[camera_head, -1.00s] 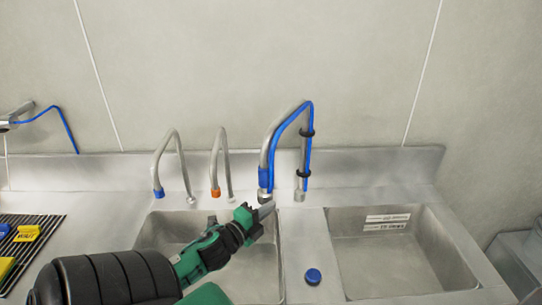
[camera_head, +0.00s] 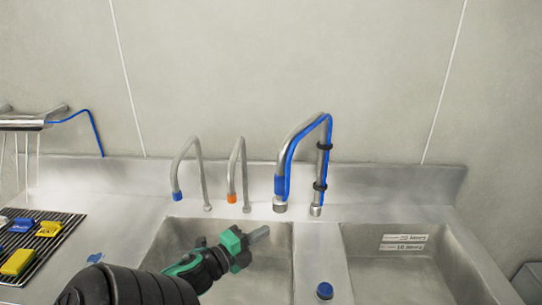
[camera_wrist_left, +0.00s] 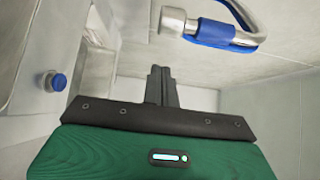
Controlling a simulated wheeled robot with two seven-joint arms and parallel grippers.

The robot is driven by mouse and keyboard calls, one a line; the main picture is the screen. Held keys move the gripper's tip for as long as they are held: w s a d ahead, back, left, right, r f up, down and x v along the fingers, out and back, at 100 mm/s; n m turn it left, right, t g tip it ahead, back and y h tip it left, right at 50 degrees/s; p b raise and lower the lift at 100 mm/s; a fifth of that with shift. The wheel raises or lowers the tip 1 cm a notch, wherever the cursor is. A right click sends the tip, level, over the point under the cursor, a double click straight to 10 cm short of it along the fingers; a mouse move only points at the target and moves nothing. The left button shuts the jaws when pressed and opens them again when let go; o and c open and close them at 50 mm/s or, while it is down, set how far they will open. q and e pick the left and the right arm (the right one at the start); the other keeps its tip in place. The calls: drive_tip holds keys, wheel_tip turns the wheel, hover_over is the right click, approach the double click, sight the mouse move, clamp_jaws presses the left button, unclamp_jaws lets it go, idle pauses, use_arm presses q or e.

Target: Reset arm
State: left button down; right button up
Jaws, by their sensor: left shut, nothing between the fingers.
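My left gripper (camera_head: 258,236) reaches in from the lower left and hangs over the left sink basin (camera_head: 180,236). Its fingers are shut with nothing between them. In the left wrist view its closed fingers (camera_wrist_left: 161,86) stand in the middle. The tall faucet with the blue hose (camera_head: 322,150) is behind the gripper, apart from it. Its blue-wrapped spout also shows in the left wrist view (camera_wrist_left: 215,32). My right gripper is not in view.
The right basin (camera_head: 400,285) looks empty. Two thin faucets, one blue-tipped (camera_head: 177,196) and one orange-tipped (camera_head: 232,199), stand behind the left basin. A black rack (camera_head: 66,233) holds yellow and blue pieces at left.

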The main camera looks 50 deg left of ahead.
use_arm(q)
drive_tip(key=shift+s+a, duration=0.25)
drive_tip(key=shift+s, duration=0.15)
drive_tip(key=s+d+f+n+g+y, duration=0.2)
drive_tip(key=s+d+f+n+g, duration=0.1)
drive_tip(key=d+f+n+g, duration=0.75)
drive_tip(key=s+d+f+n+g+h, duration=0.2)
drive_tip(key=s+d+f, duration=0.15)
drive_tip(key=d, duration=0.45)
drive_tip(key=s+d+f+n+g+h, duration=0.2)
drive_tip(key=s+d+f+n, duration=0.15)
drive_tip(key=d, duration=0.35)
wheel_tip(320, 180, down, 33)
drive_tip(key=m+g, duration=0.1)
drive_tip(key=s+a+f+g, duration=0.1)
drive_tip(key=s+a+f, duration=0.2)
drive_tip(key=s+f, duration=1.5)
drive_tip(key=shift+s+a+f+b, duration=0.15)
drive_tip(key=shift+s+f+b, duration=0.1)
drive_tip(key=shift+s+b, duration=0.25)
